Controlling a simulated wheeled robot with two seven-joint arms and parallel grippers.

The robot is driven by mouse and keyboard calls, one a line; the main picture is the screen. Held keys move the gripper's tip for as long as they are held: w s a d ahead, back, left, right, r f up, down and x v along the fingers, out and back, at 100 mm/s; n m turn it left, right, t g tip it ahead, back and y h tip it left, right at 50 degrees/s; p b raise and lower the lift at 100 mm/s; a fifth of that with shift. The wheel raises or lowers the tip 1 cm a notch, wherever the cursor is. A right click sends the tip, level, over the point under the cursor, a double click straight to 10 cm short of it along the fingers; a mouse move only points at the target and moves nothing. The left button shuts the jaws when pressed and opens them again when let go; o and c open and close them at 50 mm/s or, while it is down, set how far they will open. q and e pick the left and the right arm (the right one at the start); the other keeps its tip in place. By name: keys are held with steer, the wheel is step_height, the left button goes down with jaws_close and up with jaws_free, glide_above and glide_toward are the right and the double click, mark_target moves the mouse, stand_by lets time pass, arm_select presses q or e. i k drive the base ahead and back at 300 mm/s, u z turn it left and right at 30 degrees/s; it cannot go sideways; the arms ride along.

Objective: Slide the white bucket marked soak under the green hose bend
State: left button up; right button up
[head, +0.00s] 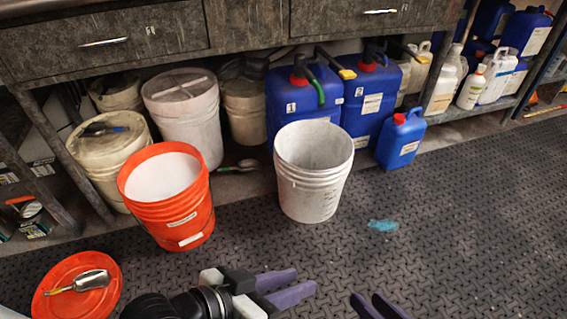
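The white bucket (311,190) stands upright and open on the floor mat; its inside looks empty, and I cannot read a soak mark on it. The green hose bend (320,92) hangs from a red cap on the blue container marked 1 (290,104). In the picture its lower end is just above the bucket's far rim; I cannot tell the depth between them. My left gripper (305,280) is open and empty, low in front of the bucket. My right gripper (367,298) is open and empty, further right at the bottom edge; neither touches the bucket.
An orange bucket (180,212) of white material stands close left of the white bucket. An orange lid (100,299) with a metal scoop (82,282) lies front left. A small blue jug (400,140) stands right of the white bucket. The mat (480,220) on the right is clear except for a teal stain (383,225).

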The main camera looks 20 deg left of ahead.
mark_target(313, 158)
steer(key=k, duration=0.45)
steer(key=u, duration=0.35)
steer(key=i, duration=1.7)
steer(key=z, duration=0.35)
